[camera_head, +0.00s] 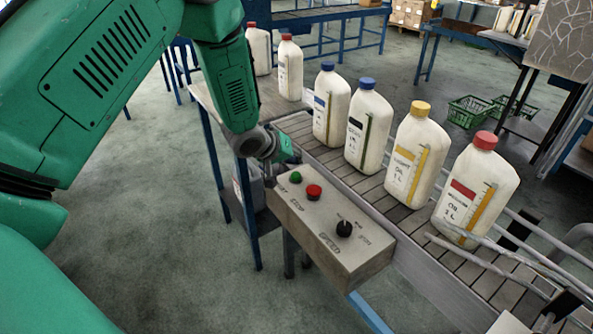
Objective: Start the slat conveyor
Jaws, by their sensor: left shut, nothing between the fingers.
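The control box (335,237) stands at the near side of the slat conveyor (377,194). On its top are a green button (296,178), a red button (314,191) and a black speed knob (344,228). My left gripper (278,172) is shut and empty, pointing down at the far end of the box, right beside the green button. I cannot tell whether it touches the button or the box. Several white oil bottles stand upright in a row on the conveyor, among them one with a yellow cap (412,158) and one with a red cap (476,190). My right gripper is not in view.
Metal guide rails (500,240) run along the conveyor at the right. Two more red-capped bottles (289,68) stand farther back. Green baskets (470,111) lie on the floor, and blue-framed tables (335,14) stand behind. The floor left of the box is clear.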

